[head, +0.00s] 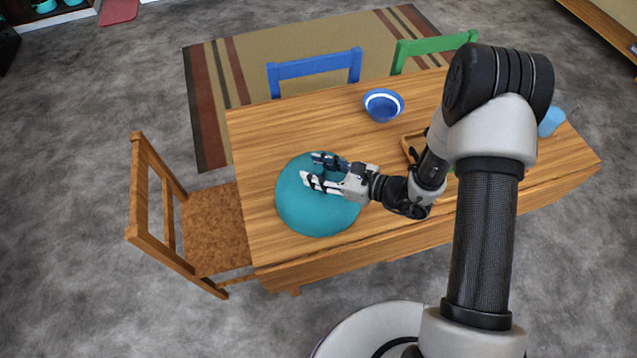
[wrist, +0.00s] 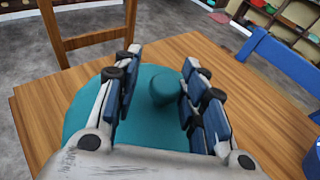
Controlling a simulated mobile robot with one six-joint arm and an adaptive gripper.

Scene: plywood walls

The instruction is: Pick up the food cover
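The food cover (head: 305,215) is a teal dome on the left part of the wooden table (head: 262,130). In the wrist view the food cover (wrist: 85,115) has a round knob (wrist: 163,87) on top. My gripper (head: 308,170) is over the cover in the head view, reaching in from the right. In the wrist view my gripper (wrist: 160,75) has its two fingers apart, with the knob showing between them. Neither finger clearly touches the knob. Part of the cover is hidden behind the fingers and palm.
A blue bowl (head: 383,105) stands near the table's far edge. A wooden tray (head: 411,146) and a light blue cup (head: 551,121) are to the right, partly behind my arm. Wooden (head: 213,225), blue (head: 315,66) and green (head: 436,44) chairs surround the table.

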